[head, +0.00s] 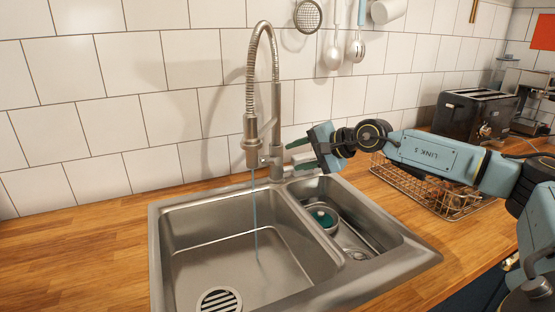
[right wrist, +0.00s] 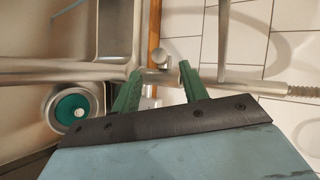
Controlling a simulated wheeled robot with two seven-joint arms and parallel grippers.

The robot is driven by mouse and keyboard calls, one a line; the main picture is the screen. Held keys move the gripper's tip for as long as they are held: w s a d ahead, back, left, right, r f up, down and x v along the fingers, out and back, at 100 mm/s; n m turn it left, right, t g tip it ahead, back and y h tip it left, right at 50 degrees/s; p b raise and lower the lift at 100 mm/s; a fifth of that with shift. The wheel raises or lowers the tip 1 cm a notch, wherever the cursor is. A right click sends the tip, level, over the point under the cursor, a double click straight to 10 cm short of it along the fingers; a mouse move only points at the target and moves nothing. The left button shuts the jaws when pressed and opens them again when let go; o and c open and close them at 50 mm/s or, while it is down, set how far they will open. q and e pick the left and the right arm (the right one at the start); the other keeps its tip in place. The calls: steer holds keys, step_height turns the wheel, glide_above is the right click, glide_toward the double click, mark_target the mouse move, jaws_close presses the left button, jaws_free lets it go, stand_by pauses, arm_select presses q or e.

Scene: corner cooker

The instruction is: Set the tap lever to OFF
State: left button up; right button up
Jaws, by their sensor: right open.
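The tap (head: 276,110) is a tall steel one with a spring hose, standing behind the sink. A thin stream of water (head: 255,215) runs from its spout head (head: 251,150) into the large basin. The tap lever is at the low part of the tap body, partly hidden by my gripper in the head view; metal tap parts (right wrist: 158,57) show near the fingertips in the right wrist view. My right gripper (head: 290,153) is open, its green fingers pointing left at the tap's lower body. In the right wrist view the gripper (right wrist: 160,69) has its fingertips on either side of the metal parts; contact cannot be told. My left gripper is out of view.
The steel sink (head: 170,205) has a large left basin and a small right one with a round teal-centred item (head: 323,217). A wire rack (head: 440,198) and a black toaster (head: 474,115) stand at right. Utensils hang on the tiled wall. The left counter (head: 70,240) is clear.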

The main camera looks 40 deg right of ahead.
mark_target(280, 161)
steer(key=x, duration=0.7)
steer(key=shift+w+a+f, duration=0.1)
steer(key=shift+w+f, duration=0.05)
steer(key=shift+w, duration=0.15)
jaws_close()
